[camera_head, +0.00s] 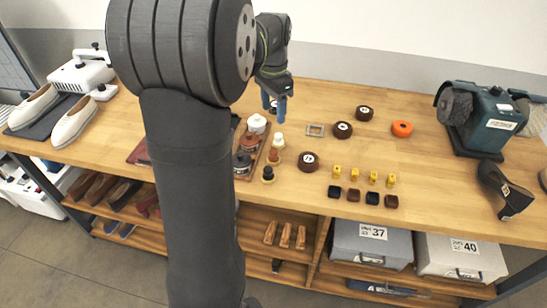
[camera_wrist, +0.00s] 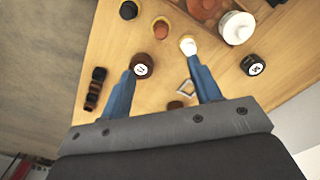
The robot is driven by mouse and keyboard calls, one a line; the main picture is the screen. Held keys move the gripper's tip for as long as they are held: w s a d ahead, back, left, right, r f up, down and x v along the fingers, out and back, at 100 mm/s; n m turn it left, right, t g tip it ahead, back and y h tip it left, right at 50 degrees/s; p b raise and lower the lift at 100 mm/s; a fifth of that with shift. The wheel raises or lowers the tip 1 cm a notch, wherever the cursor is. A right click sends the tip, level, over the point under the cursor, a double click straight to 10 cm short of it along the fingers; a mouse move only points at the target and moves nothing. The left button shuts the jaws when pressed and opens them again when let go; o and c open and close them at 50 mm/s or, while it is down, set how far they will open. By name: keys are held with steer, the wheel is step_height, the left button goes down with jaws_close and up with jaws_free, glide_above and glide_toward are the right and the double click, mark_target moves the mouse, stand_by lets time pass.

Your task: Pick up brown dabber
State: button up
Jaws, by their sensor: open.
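The brown dabber (camera_head: 275,158) stands on the bench between a cream-topped dabber (camera_head: 278,142) and a black dabber (camera_head: 268,174), just right of a tray of jars. In the wrist view the brown dabber (camera_wrist: 160,28) is beyond the fingertips, with the cream dabber (camera_wrist: 188,46) to its right and the black one (camera_wrist: 128,10) to its left. My gripper (camera_head: 275,104) has blue fingers and is above the back of the bench, behind the dabbers. In the wrist view my gripper (camera_wrist: 161,62) is open, its fingers apart with nothing held between them.
A tray (camera_head: 246,174) of jars borders the dabbers on the left. Round dark tins (camera_head: 309,162), a metal buckle (camera_head: 315,130), an orange disc (camera_head: 402,129) and rows of small yellow and dark blocks are to the right. A grinder (camera_head: 492,120) stands far right.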

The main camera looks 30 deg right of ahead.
mark_target(273, 150)
step_height(273, 150, down, 17)
steer(key=shift+w+d+f, duration=0.1)
steer(key=shift+f, duration=0.05)
stand_by(0.5)
steer(key=c, duration=1.1)
